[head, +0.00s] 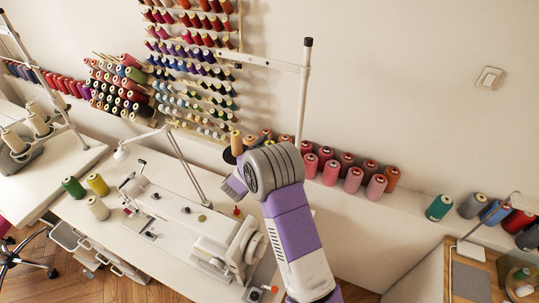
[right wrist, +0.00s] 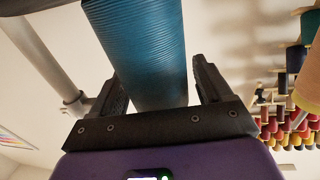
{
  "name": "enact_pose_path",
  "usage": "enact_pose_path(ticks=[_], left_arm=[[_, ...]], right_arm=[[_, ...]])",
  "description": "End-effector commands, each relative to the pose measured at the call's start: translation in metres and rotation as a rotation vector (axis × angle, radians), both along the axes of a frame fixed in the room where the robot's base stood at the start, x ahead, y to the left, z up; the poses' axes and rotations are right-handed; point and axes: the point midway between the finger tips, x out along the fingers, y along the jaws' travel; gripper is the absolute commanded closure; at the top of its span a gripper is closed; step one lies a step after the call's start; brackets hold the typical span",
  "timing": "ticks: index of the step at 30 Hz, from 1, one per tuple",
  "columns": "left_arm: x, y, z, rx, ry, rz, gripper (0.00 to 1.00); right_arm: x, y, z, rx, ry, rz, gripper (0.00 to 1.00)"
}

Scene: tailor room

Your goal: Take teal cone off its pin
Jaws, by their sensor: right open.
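A large teal-blue thread cone (right wrist: 140,40) fills the upper middle of the right wrist view. My right gripper (right wrist: 157,82) is open, with one dark finger on each side of the cone's near part. A gap shows beside the right finger; whether the left finger touches is unclear. The pin is not visible. In the head view, my right arm reaches up over the sewing table, and its hand (head: 234,187) is largely hidden by the arm. The held-between cone cannot be made out there. Another teal cone (head: 439,207) stands on the right ledge. My left gripper is out of view.
A white sewing machine (head: 190,220) sits on the table below my arm. A pale upright pole (head: 303,95) rises behind the arm. Pink and red cones (head: 353,180) line the wall ledge. A thread rack (head: 190,60) hangs on the wall.

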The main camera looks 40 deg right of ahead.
Motion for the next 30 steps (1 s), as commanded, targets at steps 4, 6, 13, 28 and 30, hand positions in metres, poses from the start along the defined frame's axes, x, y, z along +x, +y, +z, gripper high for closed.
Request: enact_pose_path(ticks=[4, 6, 13, 28, 30], left_arm=[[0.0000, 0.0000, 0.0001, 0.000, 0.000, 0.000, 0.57], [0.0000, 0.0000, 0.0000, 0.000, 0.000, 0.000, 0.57], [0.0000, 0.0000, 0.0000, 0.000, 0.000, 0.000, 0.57], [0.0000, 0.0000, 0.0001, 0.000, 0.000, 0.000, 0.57], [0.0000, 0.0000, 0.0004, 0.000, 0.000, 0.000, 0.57]], right_arm=[[0.0022, -0.0060, -0.0002, 0.000, 0.001, 0.000, 0.22], [0.0023, -0.0059, -0.0003, 0.000, 0.001, 0.001, 0.22], [0.0021, -0.0057, -0.0003, 0.000, 0.001, 0.001, 0.42], [0.0020, -0.0056, 0.0006, 0.000, 0.001, 0.000, 0.80], [0.0022, -0.0056, 0.0029, -0.001, 0.000, 0.000, 0.80]])
